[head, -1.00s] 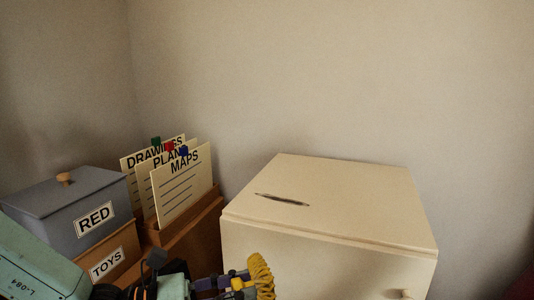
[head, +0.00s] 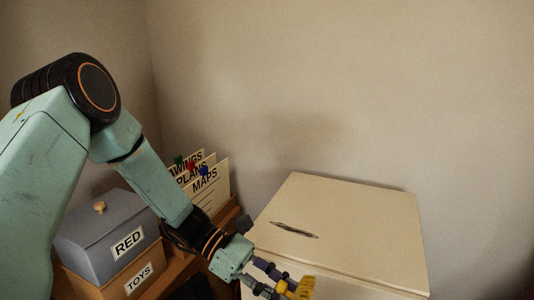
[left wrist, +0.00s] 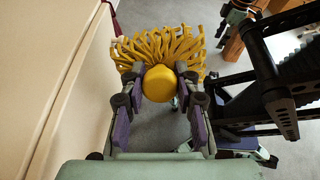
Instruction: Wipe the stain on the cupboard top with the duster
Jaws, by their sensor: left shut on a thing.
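The cream cupboard (head: 350,225) stands at the lower right of the head view. A dark, narrow stain (head: 295,230) lies on the left part of its top. My left gripper (head: 285,287) is at the cupboard's front edge, shut on the yellow duster (head: 303,288). In the left wrist view the gripper's fingers (left wrist: 160,95) close around the duster's round yellow handle, with the yellow strands (left wrist: 160,45) fanned out beyond it. The duster is apart from the stain. My right gripper is not in the head view.
A grey lidded box (head: 105,235) marked RED sits on a wooden TOYS box (head: 138,275) at the left. Upright file cards (head: 210,185) stand in a wooden holder between these and the cupboard. The cupboard top is otherwise clear, with a wall behind.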

